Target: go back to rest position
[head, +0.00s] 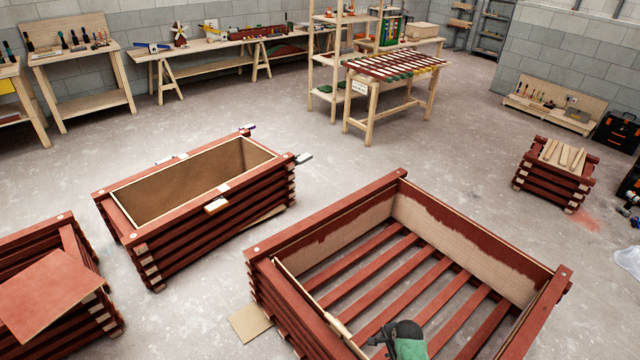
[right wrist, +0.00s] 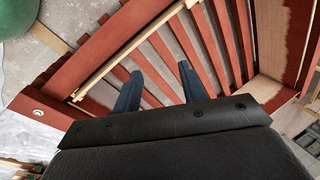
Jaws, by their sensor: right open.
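My right gripper (head: 379,338) shows at the bottom of the head view, over the near left part of a large red slatted crate (head: 480,218). In the right wrist view its two dark fingers (right wrist: 160,72) are spread apart with nothing between them. Red slats show beyond the fingertips. A thin pale strip of wood (head: 310,298) runs along the crate's near left inner side; it also shows in the right wrist view (right wrist: 130,47). I cannot tell whether the fingers touch anything. My left gripper is not in view.
A long red planter (head: 222,207) stands behind at left, and a red box with a board (head: 50,290) at far left. A small box of pale battens (head: 565,155) stands at right. A table of painted battens (head: 395,66) stands farther back. Bare floor lies between.

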